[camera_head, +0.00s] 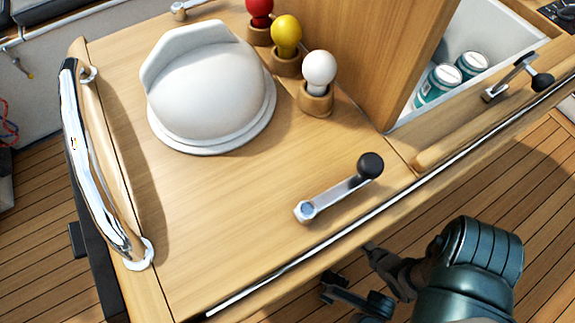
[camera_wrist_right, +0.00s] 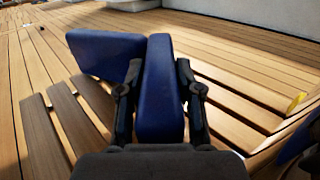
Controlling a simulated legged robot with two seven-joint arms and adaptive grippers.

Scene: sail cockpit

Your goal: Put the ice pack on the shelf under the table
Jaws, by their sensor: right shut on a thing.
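My right gripper (camera_wrist_right: 159,68) is shut on a dark blue ice pack (camera_wrist_right: 159,100), held on edge between its two fingers in the right wrist view. A second blue slab (camera_wrist_right: 105,54) shows just behind and left of it; I cannot tell whether the two touch. The slatted wooden shelf (camera_wrist_right: 43,130) lies below and around them, and whether the held pack touches it is unclear. In the head view my right gripper (camera_head: 352,272) is low beside the front edge of the table (camera_head: 230,215). The pack is hidden there. My left gripper is in neither view.
The tabletop carries a white dome (camera_head: 208,95), several coloured knobs, a crank handle (camera_head: 340,188) and a chrome rail (camera_head: 90,160). An open white bin (camera_head: 475,35) with cans (camera_head: 440,82) is at the right. The plank floor (camera_head: 520,190) is clear at the right.

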